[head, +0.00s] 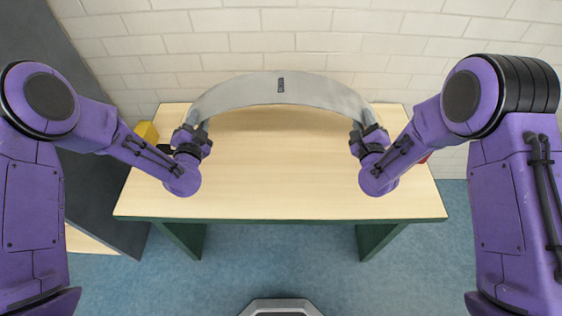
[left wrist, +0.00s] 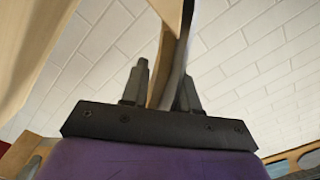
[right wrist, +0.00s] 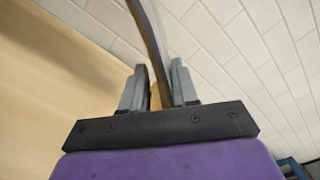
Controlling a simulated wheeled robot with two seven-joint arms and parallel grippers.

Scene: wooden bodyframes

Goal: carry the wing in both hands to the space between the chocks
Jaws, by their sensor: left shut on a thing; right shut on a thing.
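The wing (head: 240,93) is a long grey arched panel with a small dark slot at its top middle. It spans the back of the table in the head view, its ends curving towards me. My left gripper (head: 199,128) is shut on its left end, and my right gripper (head: 363,127) is shut on its right end. The wrist views show the wing's edge between the fingers of the left gripper (left wrist: 166,88) and of the right gripper (right wrist: 158,88). The wing appears held above the table. I cannot make out the chocks for certain.
The wooden table (head: 280,180) has a broad clear top in front of the wing. A yellow block (head: 146,131) stands at its left edge, partly behind my left arm. A red thing (head: 425,159) is mostly hidden behind my right arm. A white brick wall (head: 280,42) stands behind.

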